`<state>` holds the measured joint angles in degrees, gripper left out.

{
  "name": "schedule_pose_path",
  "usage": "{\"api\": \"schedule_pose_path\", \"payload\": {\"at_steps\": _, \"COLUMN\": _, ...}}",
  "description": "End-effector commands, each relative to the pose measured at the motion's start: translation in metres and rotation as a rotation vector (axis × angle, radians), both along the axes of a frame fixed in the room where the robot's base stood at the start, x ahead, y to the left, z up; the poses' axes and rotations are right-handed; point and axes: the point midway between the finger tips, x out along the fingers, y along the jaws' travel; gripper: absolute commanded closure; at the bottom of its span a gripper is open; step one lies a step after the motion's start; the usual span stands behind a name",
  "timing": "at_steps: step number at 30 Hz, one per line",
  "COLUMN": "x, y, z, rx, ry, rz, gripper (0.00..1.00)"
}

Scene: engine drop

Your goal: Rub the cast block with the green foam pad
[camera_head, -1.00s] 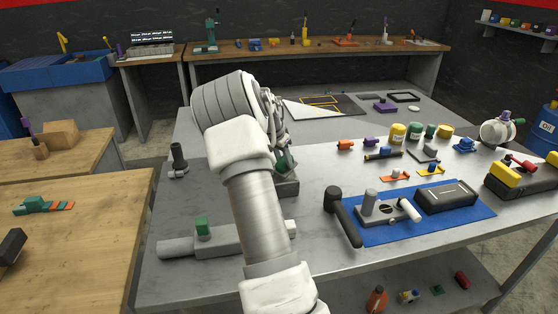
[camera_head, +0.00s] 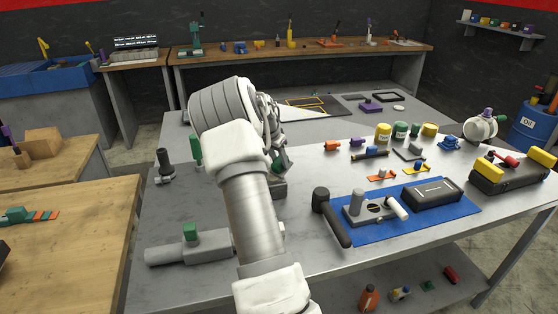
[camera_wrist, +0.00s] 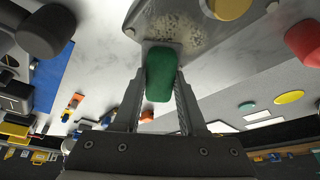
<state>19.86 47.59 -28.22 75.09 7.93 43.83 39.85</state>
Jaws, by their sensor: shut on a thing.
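My gripper (camera_wrist: 162,88) is shut on a green foam pad (camera_wrist: 160,72), which sits between the two fingers in the wrist view. The pad's far end is at a grey metal block (camera_wrist: 205,32), likely the cast block, with a speckled, dirty patch on its face. I cannot tell whether pad and block touch. In the head view my arm hides most of this place; part of a grey block (camera_head: 279,189) shows beside my wrist, with a bit of green above it.
A blue mat (camera_head: 375,232) with a black mallet (camera_head: 329,212), a grey fixture and a black case (camera_head: 432,194) lies to the right. A grey part with a green knob (camera_head: 190,246) lies at front left. Several small coloured parts and cans stand behind the mat.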

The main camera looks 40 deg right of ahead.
Motion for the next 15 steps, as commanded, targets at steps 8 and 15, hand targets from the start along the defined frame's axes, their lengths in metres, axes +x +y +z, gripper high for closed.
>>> {"api": "schedule_pose_path", "payload": {"at_steps": 8, "x": 0.0007, "y": 0.0005, "z": -0.0007, "rx": 0.001, "ry": -0.001, "rz": 0.0, "gripper": 1.0}}
{"api": "schedule_pose_path", "payload": {"at_steps": 15, "x": 0.0051, "y": 0.0081, "z": -0.0006, "rx": 0.001, "ry": -0.001, "rz": 0.004, "gripper": 1.0}}
